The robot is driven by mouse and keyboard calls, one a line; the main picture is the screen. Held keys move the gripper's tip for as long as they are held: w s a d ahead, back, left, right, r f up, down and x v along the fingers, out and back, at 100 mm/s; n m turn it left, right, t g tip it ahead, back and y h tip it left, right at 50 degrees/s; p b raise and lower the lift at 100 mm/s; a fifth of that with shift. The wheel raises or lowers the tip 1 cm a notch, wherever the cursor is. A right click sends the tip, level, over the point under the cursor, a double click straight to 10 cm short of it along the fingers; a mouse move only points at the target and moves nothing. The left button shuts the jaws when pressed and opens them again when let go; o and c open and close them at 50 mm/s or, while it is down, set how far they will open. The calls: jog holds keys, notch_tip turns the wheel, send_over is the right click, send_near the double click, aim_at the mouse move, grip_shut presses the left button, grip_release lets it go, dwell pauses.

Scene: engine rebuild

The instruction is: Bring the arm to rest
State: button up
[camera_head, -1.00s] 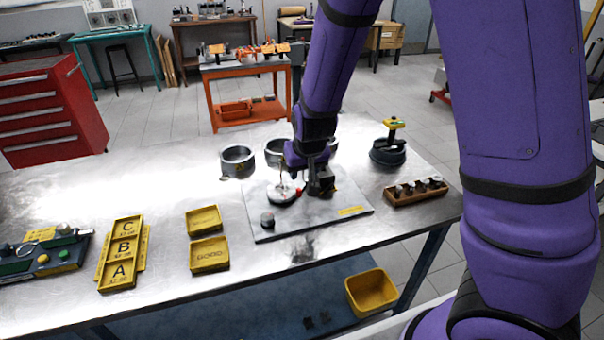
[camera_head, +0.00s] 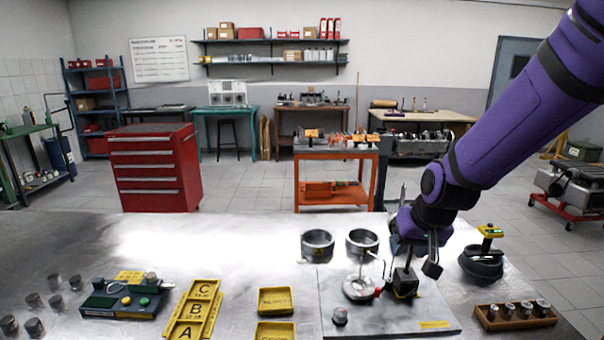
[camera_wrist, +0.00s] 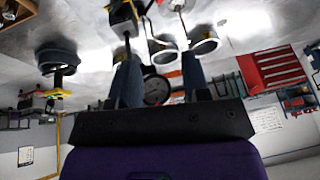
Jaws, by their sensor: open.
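My purple arm reaches in from the upper right of the head view. My gripper (camera_head: 421,258) points down over the right part of the grey plate, beside the dark block of the gauge stand (camera_head: 405,284). In the wrist view its two blue-grey fingers (camera_wrist: 161,85) stand apart. A round grey disc shows between them; I cannot tell whether it is near or far. I see nothing clamped. In the head view the fingertips partly overlap the stand, and I cannot tell whether they touch it.
The grey plate (camera_head: 439,313) carries a round pale piece with a red knob (camera_head: 361,287) and a small dark cylinder (camera_head: 340,316). Two metal rings (camera_head: 317,244) stand behind it. A wooden rack (camera_head: 515,318) and a dark yellow-topped tool (camera_head: 483,262) are at right. Yellow trays (camera_head: 275,300) lie left.

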jog(key=s+d+r, duration=0.4)
jog(key=s+r, duration=0.4)
jog(key=s, duration=0.3)
jog(key=s+d+r+t+h, duration=0.1)
jog(key=s+d+r, duration=0.3)
jog(key=s+r, duration=0.4)
jog(key=s, duration=0.3)
jog(key=shift+r, duration=0.2)
